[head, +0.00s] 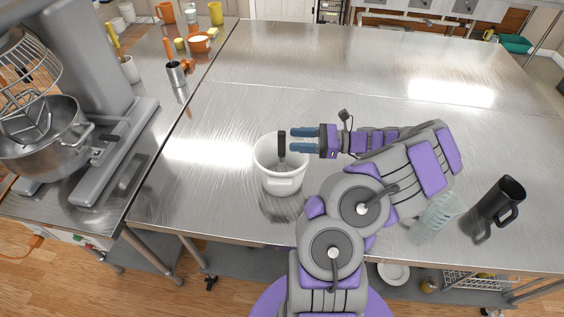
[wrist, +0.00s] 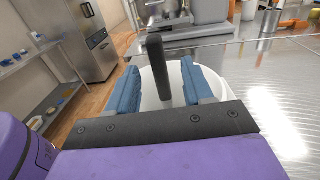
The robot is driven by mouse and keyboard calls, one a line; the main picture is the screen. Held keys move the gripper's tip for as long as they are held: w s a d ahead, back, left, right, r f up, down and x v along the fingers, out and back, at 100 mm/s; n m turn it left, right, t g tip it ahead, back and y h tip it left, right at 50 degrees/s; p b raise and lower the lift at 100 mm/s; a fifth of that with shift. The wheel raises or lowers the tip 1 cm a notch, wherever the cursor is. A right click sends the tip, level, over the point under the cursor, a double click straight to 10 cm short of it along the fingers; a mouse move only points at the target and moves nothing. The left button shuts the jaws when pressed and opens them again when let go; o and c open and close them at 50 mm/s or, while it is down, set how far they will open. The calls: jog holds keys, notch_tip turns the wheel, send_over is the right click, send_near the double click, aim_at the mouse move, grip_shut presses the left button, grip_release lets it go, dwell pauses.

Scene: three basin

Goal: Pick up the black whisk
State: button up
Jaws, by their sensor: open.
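The black whisk (head: 282,145) stands upright in a white bucket (head: 282,183), its black handle rising above the rim. Its lower part is hidden inside the bucket. My gripper (head: 292,140) is open, with its blue fingers at the right of the handle, pointing left over the bucket. In the wrist view the whisk handle (wrist: 156,66) shows between the two open fingers of my gripper (wrist: 158,82), a little beyond their tips, with the white bucket (wrist: 176,88) behind and below. I cannot tell whether a finger touches the handle.
The bucket stands on a steel table (head: 330,80) with wide free room behind it. A large stand mixer (head: 85,80) is on the left counter.

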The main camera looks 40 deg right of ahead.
aim_at(282, 139)
jog(key=shift+b+x, duration=0.8)
jog(key=shift+x, duration=1.9)
jog(key=shift+s+r, duration=0.1)
jog(key=shift+r, duration=0.05)
jog(key=shift+c, duration=0.3)
grip_shut()
